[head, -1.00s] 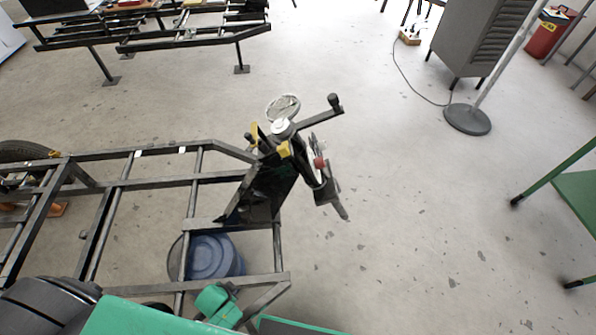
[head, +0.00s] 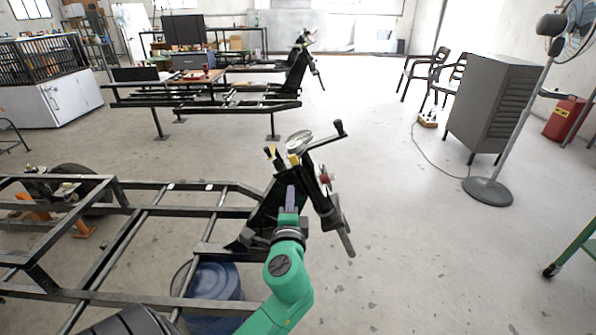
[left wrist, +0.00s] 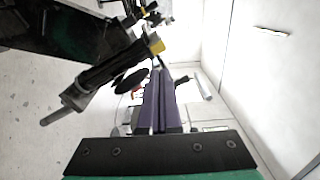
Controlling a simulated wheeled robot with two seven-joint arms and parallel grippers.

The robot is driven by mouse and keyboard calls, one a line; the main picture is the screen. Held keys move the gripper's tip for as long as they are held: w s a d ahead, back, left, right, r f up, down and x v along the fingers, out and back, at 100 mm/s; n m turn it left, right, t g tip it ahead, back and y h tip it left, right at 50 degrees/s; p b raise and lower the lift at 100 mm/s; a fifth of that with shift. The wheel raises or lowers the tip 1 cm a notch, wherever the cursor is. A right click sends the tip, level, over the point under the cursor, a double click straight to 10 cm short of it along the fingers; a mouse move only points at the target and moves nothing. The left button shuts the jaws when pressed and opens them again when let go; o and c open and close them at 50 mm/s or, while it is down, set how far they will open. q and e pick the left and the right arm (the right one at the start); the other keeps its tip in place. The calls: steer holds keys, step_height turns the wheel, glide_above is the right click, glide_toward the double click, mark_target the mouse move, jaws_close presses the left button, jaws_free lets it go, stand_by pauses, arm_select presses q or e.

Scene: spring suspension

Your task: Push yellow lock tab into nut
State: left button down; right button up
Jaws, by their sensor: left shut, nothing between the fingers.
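A small yellow tab (head: 294,159) sits near the top of the black suspension assembly (head: 268,208) at the frame's end. A yellow piece also shows in the left wrist view (left wrist: 156,44), at the end of a dark cylinder. A second thin yellow-tipped part (head: 271,152) stands just left of it. I cannot make out the nut clearly. My left gripper (head: 290,190) points up in front of the assembly, below the yellow tab and apart from it. Its purple fingers (left wrist: 160,102) are shut and empty. My right gripper is not in view.
A dark tubular frame (head: 150,210) extends left, with a blue drum (head: 212,290) beneath it. A fan stand (head: 488,190) and grey cabinet (head: 490,100) stand farther right. Floor right of the assembly is clear.

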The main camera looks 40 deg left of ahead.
mark_target(293, 160)
arm_select(q)
steer(key=p+x, duration=0.1)
steer(key=x, duration=1.2)
steer(key=shift+w+a+p, duration=0.2)
steer(key=shift+w+p, duration=0.1)
steer(key=shift+p, duration=0.05)
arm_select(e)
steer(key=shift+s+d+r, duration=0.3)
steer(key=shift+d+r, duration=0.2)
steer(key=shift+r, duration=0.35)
